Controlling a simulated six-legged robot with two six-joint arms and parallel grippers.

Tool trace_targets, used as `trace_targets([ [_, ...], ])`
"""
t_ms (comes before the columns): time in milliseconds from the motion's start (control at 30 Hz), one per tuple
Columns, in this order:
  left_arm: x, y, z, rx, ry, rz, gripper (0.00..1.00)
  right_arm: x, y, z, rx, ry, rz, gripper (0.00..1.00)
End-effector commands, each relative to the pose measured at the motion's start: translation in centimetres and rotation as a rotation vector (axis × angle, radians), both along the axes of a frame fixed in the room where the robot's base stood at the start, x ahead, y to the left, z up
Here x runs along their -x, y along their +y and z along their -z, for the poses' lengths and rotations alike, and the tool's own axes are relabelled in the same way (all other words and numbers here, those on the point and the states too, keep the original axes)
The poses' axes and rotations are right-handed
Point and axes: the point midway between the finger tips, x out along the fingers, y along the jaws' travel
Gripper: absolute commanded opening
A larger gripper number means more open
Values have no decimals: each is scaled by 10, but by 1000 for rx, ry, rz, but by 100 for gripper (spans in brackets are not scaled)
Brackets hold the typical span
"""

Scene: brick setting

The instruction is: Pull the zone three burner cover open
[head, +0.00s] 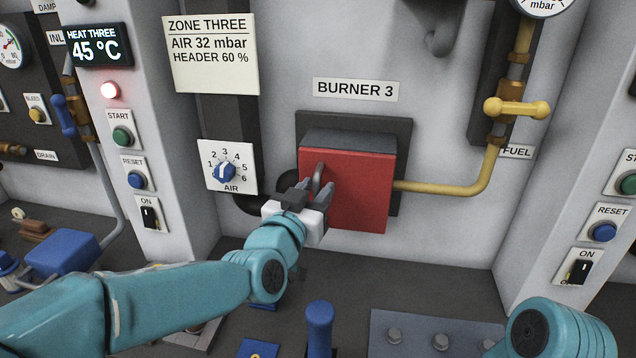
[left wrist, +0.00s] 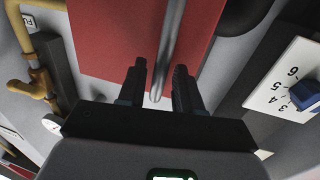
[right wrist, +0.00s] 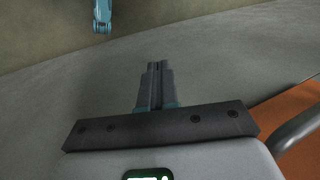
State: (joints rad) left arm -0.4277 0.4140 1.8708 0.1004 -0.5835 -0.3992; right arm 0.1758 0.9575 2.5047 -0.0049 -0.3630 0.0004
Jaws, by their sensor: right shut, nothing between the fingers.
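The red zone three burner cover (head: 362,196) sits shut on a dark box under the BURNER 3 label (head: 355,89). A grey bar handle (head: 319,174) stands on its left side. My left gripper (head: 314,192) is at the handle. In the left wrist view its two fingers (left wrist: 159,82) stand apart, one on each side of the handle (left wrist: 171,45), with gaps showing beside the bar. In the right wrist view my right gripper (right wrist: 154,67) is shut and empty, away from the cover. Its fingers are outside the head view.
The AIR dial (head: 224,171) is left of the cover. A yellow fuel pipe (head: 445,187) with a valve handle (head: 517,108) runs from its right side. A blue lever (head: 319,328) stands below, in front. The wall space around the BURNER 3 label is clear.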

Motion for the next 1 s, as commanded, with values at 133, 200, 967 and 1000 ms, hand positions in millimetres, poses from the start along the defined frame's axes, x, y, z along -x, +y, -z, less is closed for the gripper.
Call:
trace_targets([
  [133, 1, -1, 0, 0, 0, 0, 34, 0, 0, -2, 0, 0, 0, 0],
  [200, 2, -1, 0, 0, 0, -1, 34, 0, 0, -2, 0, 0, 0, 0],
  [967, 18, -5, 4, 1, -2, 2, 0, 0, 0, 14, 0, 0, 0, 0],
  [1000, 20, -5, 3, 1, -2, 2, 0, 0, 0, 17, 0, 0, 0, 0],
])
